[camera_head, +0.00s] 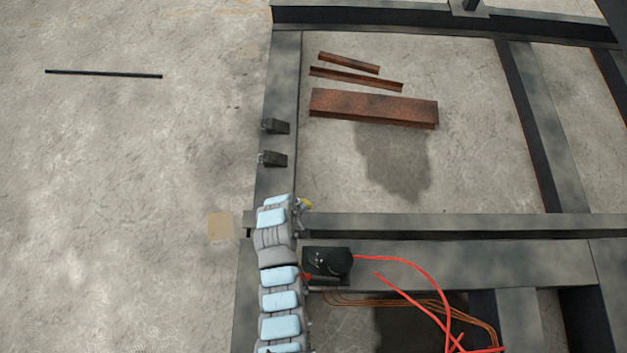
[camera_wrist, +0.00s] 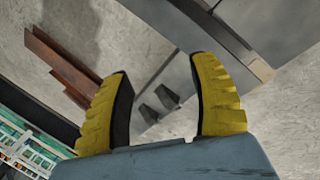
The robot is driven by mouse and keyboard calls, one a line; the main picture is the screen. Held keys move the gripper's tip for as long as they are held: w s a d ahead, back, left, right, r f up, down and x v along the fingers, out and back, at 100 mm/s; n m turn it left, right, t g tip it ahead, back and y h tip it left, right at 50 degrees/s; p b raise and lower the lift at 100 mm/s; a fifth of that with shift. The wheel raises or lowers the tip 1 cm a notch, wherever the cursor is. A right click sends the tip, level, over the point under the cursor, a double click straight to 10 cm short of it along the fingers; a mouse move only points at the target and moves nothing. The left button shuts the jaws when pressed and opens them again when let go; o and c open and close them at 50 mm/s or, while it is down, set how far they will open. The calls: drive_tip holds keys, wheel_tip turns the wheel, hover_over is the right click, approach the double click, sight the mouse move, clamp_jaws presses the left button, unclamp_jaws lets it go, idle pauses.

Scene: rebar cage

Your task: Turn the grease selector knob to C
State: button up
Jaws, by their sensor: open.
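A black box (camera_head: 314,263) sits on the dark steel beam in the head view, just right of my arm. A round black part (camera_head: 339,262) on its right side may be the grease selector knob. Small pale marks show on the box, but I cannot read any letter or the knob's setting. My gripper (camera_head: 306,204) is above and slightly left of the box in the head view, partly hidden by my arm. In the wrist view my gripper (camera_wrist: 160,66) has its two yellow fingers spread apart with nothing between them. The box and knob do not show in the wrist view.
Two small dark blocks (camera_head: 274,159) sit on the left beam; they also show in the wrist view (camera_wrist: 167,97). Rusty steel pieces (camera_head: 373,106) lie beyond. Red hoses (camera_head: 420,268) and copper lines run right from the box. The left floor is mostly clear, except a black rod (camera_head: 104,74).

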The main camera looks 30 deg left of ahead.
drive_tip(key=s+d+f+n+g+h+b, duration=0.1)
drive_tip(key=s+d+f+n+h, duration=0.15)
drive_tip(key=s, duration=0.25)
drive_tip(key=s+d+f+n+g+h, duration=0.1)
drive_tip(key=s+d+f+n, duration=0.15)
drive_tip(key=s, duration=0.25)
drive_tip(key=b, duration=0.2)
approach(314, 259)
drive_tip(key=shift+x, duration=1.15)
drive_tip(key=shift+b+x, duration=1)
drive_tip(key=shift+x, duration=2.85)
drive_tip(key=shift+s, duration=0.1)
clamp_jaws()
